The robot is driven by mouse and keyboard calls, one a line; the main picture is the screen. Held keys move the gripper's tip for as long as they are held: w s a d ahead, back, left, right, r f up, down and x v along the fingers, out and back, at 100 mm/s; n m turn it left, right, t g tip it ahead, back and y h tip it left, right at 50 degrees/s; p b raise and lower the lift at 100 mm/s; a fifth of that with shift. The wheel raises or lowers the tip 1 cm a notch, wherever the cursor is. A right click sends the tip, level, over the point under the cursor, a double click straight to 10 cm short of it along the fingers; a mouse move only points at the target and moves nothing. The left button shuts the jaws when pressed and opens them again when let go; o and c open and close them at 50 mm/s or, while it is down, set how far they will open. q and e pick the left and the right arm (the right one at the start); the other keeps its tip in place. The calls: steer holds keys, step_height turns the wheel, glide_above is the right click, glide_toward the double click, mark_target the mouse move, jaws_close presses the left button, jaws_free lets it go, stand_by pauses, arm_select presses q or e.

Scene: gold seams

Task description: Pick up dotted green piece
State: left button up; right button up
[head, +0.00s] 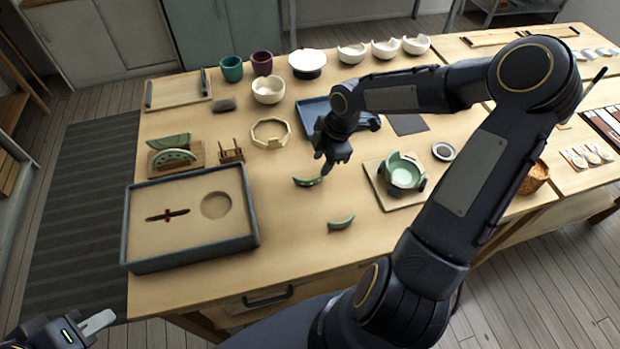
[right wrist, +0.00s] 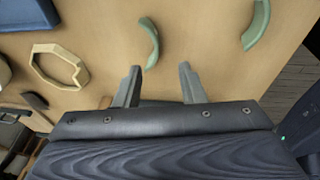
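Two curved green pieces lie loose on the wooden table. One green piece (head: 307,182), which seems to carry small pale marks, lies beside my right gripper (head: 325,168). It also shows in the right wrist view (right wrist: 151,42), just beyond the fingertips and nearer the left finger. The other green piece (head: 341,223) lies closer to the table's front edge; it shows at the upper right of the wrist view (right wrist: 257,24). Dots are too small to confirm on either. My right gripper (right wrist: 160,80) is open and empty. My left gripper (head: 98,323) is low at the left, away from the table; its opening is unclear.
A sand-filled tray (head: 252,222) is at the left front. A wooden ring (head: 270,133) lies behind the nearer piece. A mended green bowl (head: 404,172) stands on a board to the right. Bare table surrounds both pieces.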

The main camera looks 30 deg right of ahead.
mark_target(312, 179)
steer(key=shift+n, duration=0.4)
steer(key=x, duration=0.9)
steer(key=shift+w+f, duration=0.1)
steer(key=shift+w, duration=0.3)
jaws_close()
